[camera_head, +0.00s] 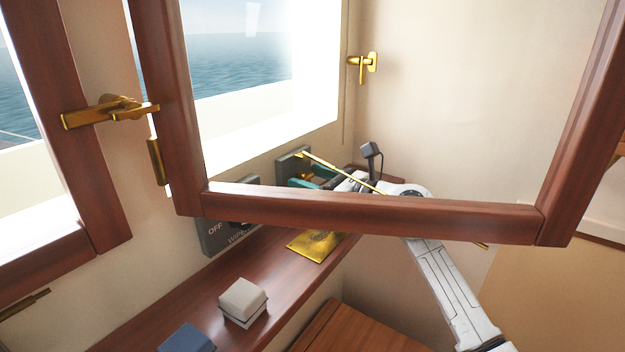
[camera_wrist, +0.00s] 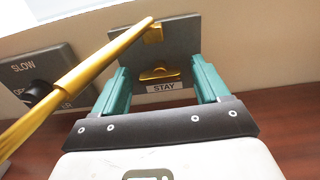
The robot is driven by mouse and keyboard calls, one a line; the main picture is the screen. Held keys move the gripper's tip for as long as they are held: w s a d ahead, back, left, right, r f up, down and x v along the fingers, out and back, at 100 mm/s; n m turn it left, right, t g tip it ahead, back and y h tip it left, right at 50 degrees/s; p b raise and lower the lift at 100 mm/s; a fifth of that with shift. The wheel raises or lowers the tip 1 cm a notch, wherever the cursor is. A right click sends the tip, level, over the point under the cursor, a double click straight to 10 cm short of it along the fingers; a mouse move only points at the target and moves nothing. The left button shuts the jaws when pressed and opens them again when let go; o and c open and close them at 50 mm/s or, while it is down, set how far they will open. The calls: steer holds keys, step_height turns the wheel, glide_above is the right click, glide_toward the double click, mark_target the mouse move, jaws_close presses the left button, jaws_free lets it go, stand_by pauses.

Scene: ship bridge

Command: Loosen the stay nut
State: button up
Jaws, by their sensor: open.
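The stay nut (camera_wrist: 160,74) is a small brass wing nut on a grey plate (camera_wrist: 180,40) with a label reading STAY. In the wrist view my gripper (camera_wrist: 158,66) is open, with one teal finger on each side of the nut and a gap between each finger and the nut. Whether the tips reach the nut's depth I cannot tell. A brass stay rod (camera_wrist: 100,58) runs from a bracket above the nut down to the left, over the left finger's side. In the head view my gripper (camera_head: 306,182) is at the plate (camera_head: 291,160), partly hidden by the window frame.
An open wooden window sash (camera_head: 380,215) spans the foreground, crossing the view of my arm. The wiper switch panel (camera_head: 222,236) is left of the plate. The shelf (camera_head: 190,302) below holds a brass sheet (camera_head: 315,246), a white box (camera_head: 243,298) and a blue item (camera_head: 186,340).

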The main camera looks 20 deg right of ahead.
steer(key=v, duration=1)
steer(key=shift+s+d, duration=0.2)
steer(key=shift+s, duration=0.1)
